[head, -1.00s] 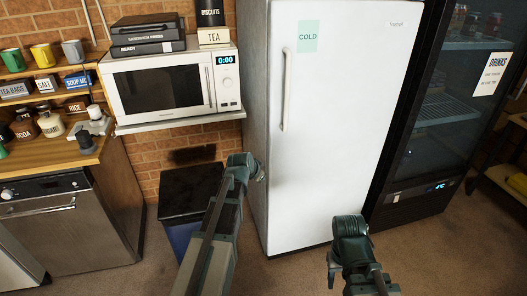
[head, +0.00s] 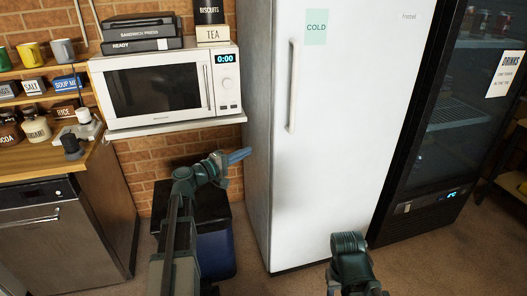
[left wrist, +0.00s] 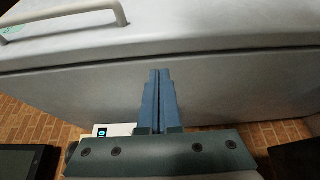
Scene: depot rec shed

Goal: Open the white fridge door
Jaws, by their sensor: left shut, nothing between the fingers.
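The white fridge (head: 345,150) stands upright with its door closed against the body. Its vertical handle (head: 292,87) is on the door's left side; it also shows at the upper left of the left wrist view (left wrist: 75,10). My left gripper (head: 246,154) is shut and empty, left of the fridge and lower than the handle. In the left wrist view its blue fingers (left wrist: 160,74) point at the fridge's side near the door seam, apart from the handle. Whether they touch the fridge is unclear. My right arm is low in front of the door; its fingers are not visible.
A microwave (head: 165,88) on a shelf (head: 175,129) is above and left of my left gripper. A dark bin (head: 215,255) stands below it. A black drinks cooler (head: 425,190) stands close at the fridge's right. Floor is open in front.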

